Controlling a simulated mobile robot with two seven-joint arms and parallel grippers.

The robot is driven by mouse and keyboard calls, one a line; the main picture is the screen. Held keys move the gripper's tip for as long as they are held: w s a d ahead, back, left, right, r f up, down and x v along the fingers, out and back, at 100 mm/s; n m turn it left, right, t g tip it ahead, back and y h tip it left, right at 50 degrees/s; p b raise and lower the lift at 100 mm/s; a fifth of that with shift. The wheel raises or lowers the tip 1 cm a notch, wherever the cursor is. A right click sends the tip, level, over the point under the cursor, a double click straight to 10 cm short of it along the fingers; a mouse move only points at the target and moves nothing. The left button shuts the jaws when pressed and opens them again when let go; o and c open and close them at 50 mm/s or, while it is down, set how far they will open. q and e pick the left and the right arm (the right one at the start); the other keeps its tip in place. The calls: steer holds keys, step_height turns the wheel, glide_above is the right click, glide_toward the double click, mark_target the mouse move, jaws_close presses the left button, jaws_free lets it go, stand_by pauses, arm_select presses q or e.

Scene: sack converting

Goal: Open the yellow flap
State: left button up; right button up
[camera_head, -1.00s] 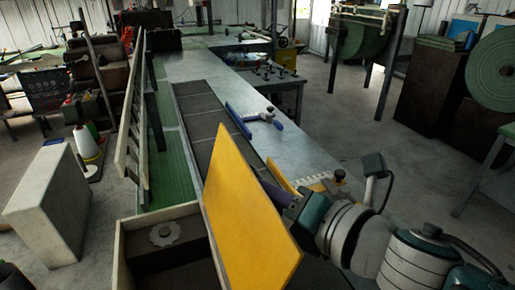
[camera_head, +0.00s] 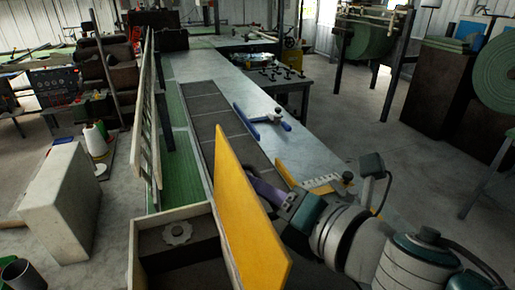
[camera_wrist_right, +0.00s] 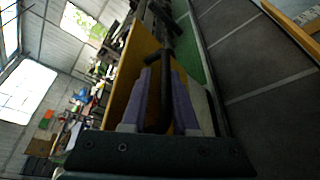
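The yellow flap (camera_head: 246,215) stands steeply raised beside an open wooden box (camera_head: 142,250) in the head view. It also shows in the wrist view (camera_wrist_right: 122,85), behind the fingers. My right gripper (camera_head: 262,190) is on the right side of the flap, partly hidden by it. In the wrist view its purple fingers (camera_wrist_right: 166,95) lie on both sides of a dark bar handle (camera_wrist_right: 167,75) at the flap and look closed on it. My left gripper is not in view.
A dark knob (camera_head: 177,234) sits inside the box. A long metal table (camera_head: 215,70) runs away from me, with a blue-handled tool (camera_head: 265,120) on it. A slatted rail (camera_head: 146,120) stands on the left. A white block (camera_head: 62,205) stands on the floor at left.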

steer(key=shift+s+d, duration=0.2)
steer(key=shift+s, duration=0.05)
steer(key=v, duration=0.9)
steer(key=shift+s, duration=0.15)
steer(key=shift+r, duration=0.1)
steer(key=shift+s+d, duration=0.1)
steer(key=v, duration=1.1)
stand_by(0.4)
